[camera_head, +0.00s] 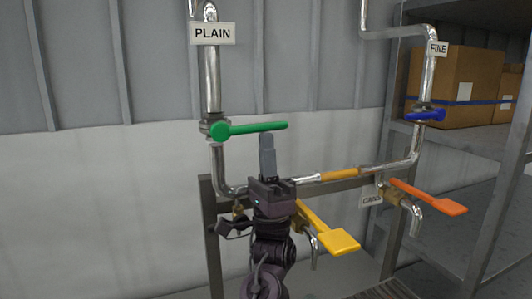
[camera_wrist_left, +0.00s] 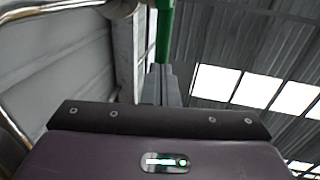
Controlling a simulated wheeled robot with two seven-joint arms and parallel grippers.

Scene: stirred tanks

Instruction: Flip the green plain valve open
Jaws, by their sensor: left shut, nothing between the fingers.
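The green valve handle (camera_head: 255,128) sits on the vertical pipe under the PLAIN sign (camera_head: 212,33). It sticks out to the right, about level and across the pipe. My left gripper (camera_head: 266,140) points up with its fingers shut and empty. Its fingertips are just below the outer half of the green handle; I cannot tell if they touch. In the left wrist view the green handle (camera_wrist_left: 165,32) shows beyond the shut fingertips (camera_wrist_left: 158,70). My right gripper is not in view.
A blue handle (camera_head: 425,115) is on the FINE pipe at right. A yellow handle (camera_head: 330,230) is right of my left wrist, and an orange handle (camera_head: 430,196) is further right. A shelf with cardboard boxes (camera_head: 455,78) stands at right. The wall behind is plain.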

